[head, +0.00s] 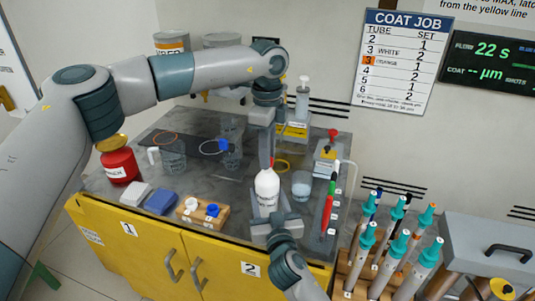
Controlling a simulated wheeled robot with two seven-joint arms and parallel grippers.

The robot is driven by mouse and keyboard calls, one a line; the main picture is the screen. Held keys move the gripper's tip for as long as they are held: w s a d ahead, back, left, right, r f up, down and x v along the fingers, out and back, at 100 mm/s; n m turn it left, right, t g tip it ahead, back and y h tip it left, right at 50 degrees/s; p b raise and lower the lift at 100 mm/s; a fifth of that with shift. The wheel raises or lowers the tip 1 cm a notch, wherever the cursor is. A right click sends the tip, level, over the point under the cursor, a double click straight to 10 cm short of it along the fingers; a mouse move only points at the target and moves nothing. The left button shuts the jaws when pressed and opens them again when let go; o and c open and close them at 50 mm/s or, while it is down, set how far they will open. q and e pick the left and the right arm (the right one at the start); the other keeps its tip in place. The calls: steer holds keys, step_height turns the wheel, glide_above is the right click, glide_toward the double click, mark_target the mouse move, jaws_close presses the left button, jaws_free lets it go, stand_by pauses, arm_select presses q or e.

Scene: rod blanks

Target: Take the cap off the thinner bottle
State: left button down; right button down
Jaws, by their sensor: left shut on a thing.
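A white bottle (267,187) stands upright near the middle of the bench's front; its label is too small to read. A small red cap (271,161) shows just above its top. My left gripper (266,150) comes down from above, fingers pointing down, and is shut on the red cap. I cannot tell whether the cap still touches the bottle's neck. My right gripper (269,207) reaches in from the front, its fingers beside the bottle's lower part. Whether they press on it is hidden. A red can (119,166) with a brass-coloured lid stands at the left.
A glass beaker (302,185) stands close right of the bottle. A wooden block (202,211) with white and blue caps lies front left. Glass vessels (173,158) stand behind. A red pen-like tool (327,212) is at right. A rack of teal-topped rods (388,252) stands front right.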

arm_select(q)
steer(key=shift+r, duration=0.3)
steer(key=shift+r, duration=0.65)
steer(key=shift+r, duration=0.1)
steer(key=shift+r, duration=1.95)
arm_select(e)
steer(key=c, duration=0.7)
jaws_free()
steer(key=shift+s, duration=0.15)
arm_select(q)
steer(key=shift+f+b, duration=0.75)
steer(key=shift+f, duration=0.05)
arm_select(e)
steer(key=s, duration=0.3)
steer(key=s+d, duration=0.1)
steer(key=s, duration=0.3)
steer(key=s+d, duration=0.1)
steer(key=s, duration=0.3)
steer(key=shift+s+d, duration=0.15)
steer(key=shift+s, duration=0.1)
